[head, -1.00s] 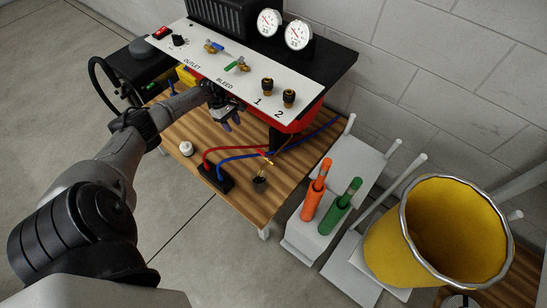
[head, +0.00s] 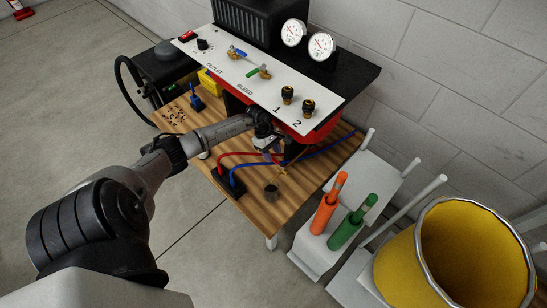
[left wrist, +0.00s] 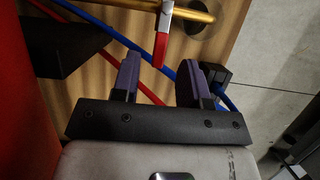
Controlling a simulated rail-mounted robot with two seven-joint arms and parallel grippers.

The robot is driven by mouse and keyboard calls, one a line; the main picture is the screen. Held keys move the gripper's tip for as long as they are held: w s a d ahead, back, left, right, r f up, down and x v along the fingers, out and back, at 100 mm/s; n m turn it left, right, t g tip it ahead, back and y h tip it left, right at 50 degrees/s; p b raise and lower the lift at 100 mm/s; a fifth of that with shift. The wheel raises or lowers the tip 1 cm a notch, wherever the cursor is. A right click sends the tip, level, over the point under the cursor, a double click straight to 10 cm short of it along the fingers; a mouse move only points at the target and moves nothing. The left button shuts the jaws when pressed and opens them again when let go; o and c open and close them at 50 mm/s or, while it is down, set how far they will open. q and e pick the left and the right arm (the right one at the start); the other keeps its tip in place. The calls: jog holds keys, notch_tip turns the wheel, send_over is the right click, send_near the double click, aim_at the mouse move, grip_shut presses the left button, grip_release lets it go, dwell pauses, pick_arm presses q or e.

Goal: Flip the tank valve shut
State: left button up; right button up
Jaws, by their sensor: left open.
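In the left wrist view a valve with a red lever (left wrist: 160,48) sits on a brass pipe (left wrist: 192,13). I take it for the tank valve. The lever points down in that picture, towards the gap between my left gripper's fingers. My left gripper (left wrist: 160,66) is open and empty, with purple finger pads on either side of the lever's line. I cannot tell whether the lever tip is between the pads or beyond them. In the head view my left gripper (head: 272,152) is below the front of the panel, and the red lever cannot be made out there. My right gripper is not in view.
A white panel (head: 230,70) with blue and green valve handles overhangs a wooden table (head: 255,205). Red and blue hoses (head: 318,150) cross the tabletop close to the gripper. Orange (head: 324,214) and green (head: 345,232) handles and a yellow bucket (head: 400,262) stand to the right.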

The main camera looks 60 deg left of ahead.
pick_arm(q)
jog(key=shift+x, duration=1.05)
jog(key=shift+c, duration=0.2)
grip_shut()
